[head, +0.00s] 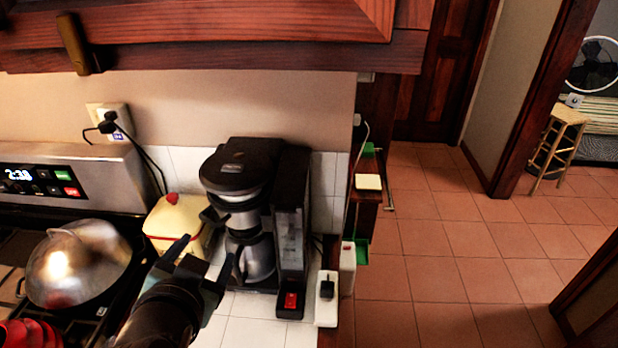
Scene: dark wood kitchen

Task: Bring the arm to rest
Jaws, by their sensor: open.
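My gripper (206,258) is in the lower middle of the head view, above the tiled counter. Its two dark fingers are spread apart and I see nothing held between them. My dark arm comes up from the bottom edge. The gripper is in front of the coffee maker (289,240) and partly overlaps a cream container with a red trim (178,215). From this view I cannot tell how far the gripper is from either.
A stove with a domed metal lid (80,262) on a pan is at the left. A dark wood cabinet (220,25) hangs above. A small white box with a black item (327,298) sits at the counter's right edge. Tiled floor (440,240) lies open to the right.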

